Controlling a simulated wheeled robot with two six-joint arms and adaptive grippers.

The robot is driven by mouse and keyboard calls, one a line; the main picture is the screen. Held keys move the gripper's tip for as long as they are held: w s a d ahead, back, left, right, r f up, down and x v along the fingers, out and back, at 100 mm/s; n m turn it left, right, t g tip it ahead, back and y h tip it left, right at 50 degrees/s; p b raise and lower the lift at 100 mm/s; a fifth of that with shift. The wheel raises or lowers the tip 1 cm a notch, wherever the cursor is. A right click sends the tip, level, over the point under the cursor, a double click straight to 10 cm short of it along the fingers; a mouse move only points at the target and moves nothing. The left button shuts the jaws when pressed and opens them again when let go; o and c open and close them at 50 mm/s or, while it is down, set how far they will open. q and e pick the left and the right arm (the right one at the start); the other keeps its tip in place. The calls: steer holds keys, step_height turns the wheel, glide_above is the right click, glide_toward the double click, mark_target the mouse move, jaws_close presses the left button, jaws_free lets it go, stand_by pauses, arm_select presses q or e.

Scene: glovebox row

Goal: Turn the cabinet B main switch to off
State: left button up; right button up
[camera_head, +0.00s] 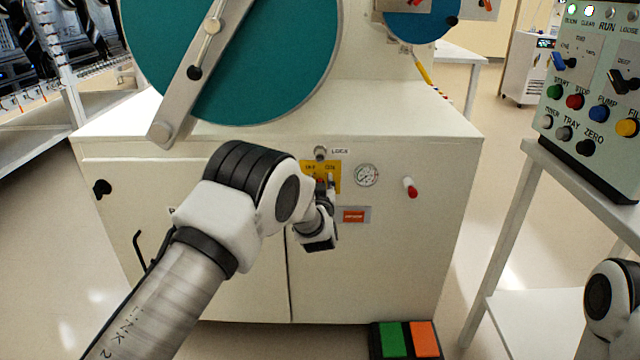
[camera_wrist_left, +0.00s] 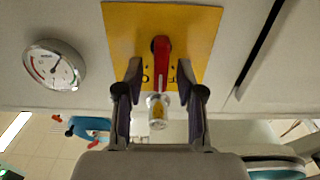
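The switch is a red handle (camera_wrist_left: 161,50) on a yellow plate (camera_wrist_left: 205,28), seen in the left wrist view; its handle stands along the picture's vertical. The yellow plate (camera_head: 336,166) also shows on the white cabinet front in the head view, partly covered by my left gripper (camera_head: 325,184). In the left wrist view my left gripper (camera_wrist_left: 160,75) is open, one finger on each side of the red handle with a gap to each. The plate's lettering is too small to read. My right gripper is out of view; only part of my right arm shows.
A lock knob (camera_head: 320,153) sits just above the plate. A pressure gauge (camera_head: 367,175), a red-tipped lever (camera_head: 410,187) and an orange label (camera_head: 354,215) are to its right. A large teal disc door (camera_head: 260,60) is above. A button panel (camera_head: 590,100) stands at right; green and orange pedals (camera_head: 393,340) are below.

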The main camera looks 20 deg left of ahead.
arm_select(q)
jaws_close()
steer(key=shift+n, duration=0.4)
steer(key=shift+s+a+f+n, duration=0.1)
steer(key=shift+a+n, duration=0.15)
steer(key=shift+n, duration=1.05)
steer(key=shift+s+a+n, duration=0.1)
steer(key=shift+a+n, duration=0.15)
steer(key=shift+n, duration=1.05)
jaws_free()
